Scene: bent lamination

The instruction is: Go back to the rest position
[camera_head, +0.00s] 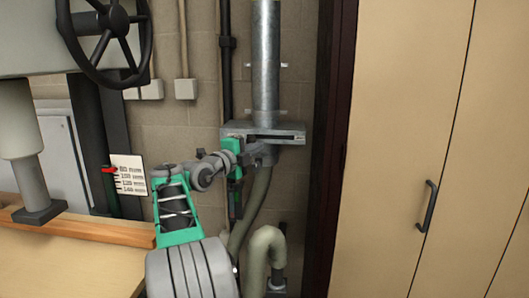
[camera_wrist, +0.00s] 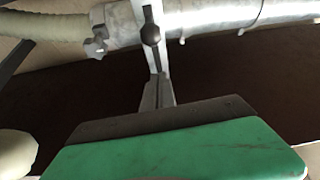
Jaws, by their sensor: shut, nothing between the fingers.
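My gripper (camera_wrist: 154,68) shows in the wrist view beyond its green and black body, with its narrow grey fingers together and nothing held. A dark round piece (camera_wrist: 151,35) shows at the finger ends, in front of the metal pipe; I cannot tell whether they touch. In the head view, my arm reaches from the bottom towards the wall, and its green end is just in front of the left part of the metal duct box (camera_head: 292,133). The fingers are too small to make out there.
A metal duct (camera_head: 266,65) rises from the box and flexible hoses (camera_head: 262,245) hang below. A machine with a black handwheel (camera_head: 104,42) and a wooden table (camera_head: 60,262) stand at left. A tall beige cabinet (camera_head: 395,120) with a dark handle (camera_head: 427,206) fills the right.

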